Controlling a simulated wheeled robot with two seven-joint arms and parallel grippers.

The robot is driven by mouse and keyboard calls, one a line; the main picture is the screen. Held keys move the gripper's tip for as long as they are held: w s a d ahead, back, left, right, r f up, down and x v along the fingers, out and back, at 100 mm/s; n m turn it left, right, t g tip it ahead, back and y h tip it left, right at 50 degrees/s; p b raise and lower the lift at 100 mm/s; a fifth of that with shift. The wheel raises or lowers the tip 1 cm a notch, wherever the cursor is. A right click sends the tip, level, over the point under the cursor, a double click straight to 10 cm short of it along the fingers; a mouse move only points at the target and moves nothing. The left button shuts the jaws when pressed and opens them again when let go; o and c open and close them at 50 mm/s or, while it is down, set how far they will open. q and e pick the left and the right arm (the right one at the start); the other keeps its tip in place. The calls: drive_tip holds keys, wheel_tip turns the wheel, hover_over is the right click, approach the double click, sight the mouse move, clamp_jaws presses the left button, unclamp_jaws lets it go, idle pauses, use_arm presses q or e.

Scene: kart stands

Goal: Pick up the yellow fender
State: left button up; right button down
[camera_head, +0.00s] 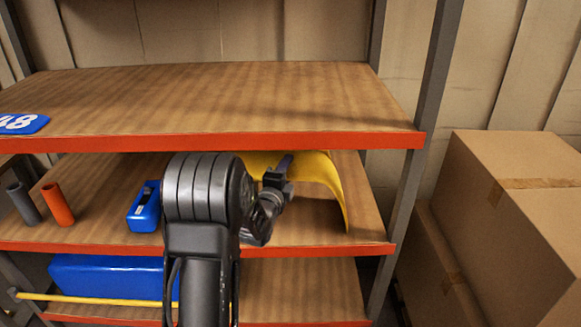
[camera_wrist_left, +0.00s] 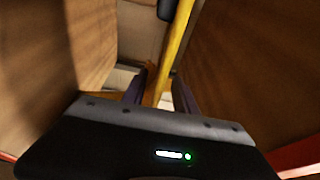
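The yellow fender (camera_head: 322,172) is a curved yellow sheet on the middle shelf, its right end bending down to the shelf board. My left gripper (camera_head: 284,167) is at the fender's near side, overlapping it in the head view; my arm hides the fender's left part. In the left wrist view the fender (camera_wrist_left: 177,45) shows as a narrow yellow strip running between the two fingers of my left gripper (camera_wrist_left: 160,88). The fingers stand apart, with the strip close to the right one; contact is not clear. My right gripper is not in view.
The top shelf board (camera_head: 230,95) is close above my gripper. A blue box (camera_head: 145,207), an orange tube (camera_head: 58,205) and a grey tube (camera_head: 23,204) stand left on the middle shelf. A shelf post (camera_head: 425,130) and cardboard boxes (camera_head: 510,215) are at the right.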

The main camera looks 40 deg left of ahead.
use_arm(q)
drive_tip(key=shift+w+a, duration=0.3)
drive_tip(key=shift+w, duration=0.3)
drive_tip(key=shift+c, duration=0.2)
clamp_jaws()
idle(1.2)
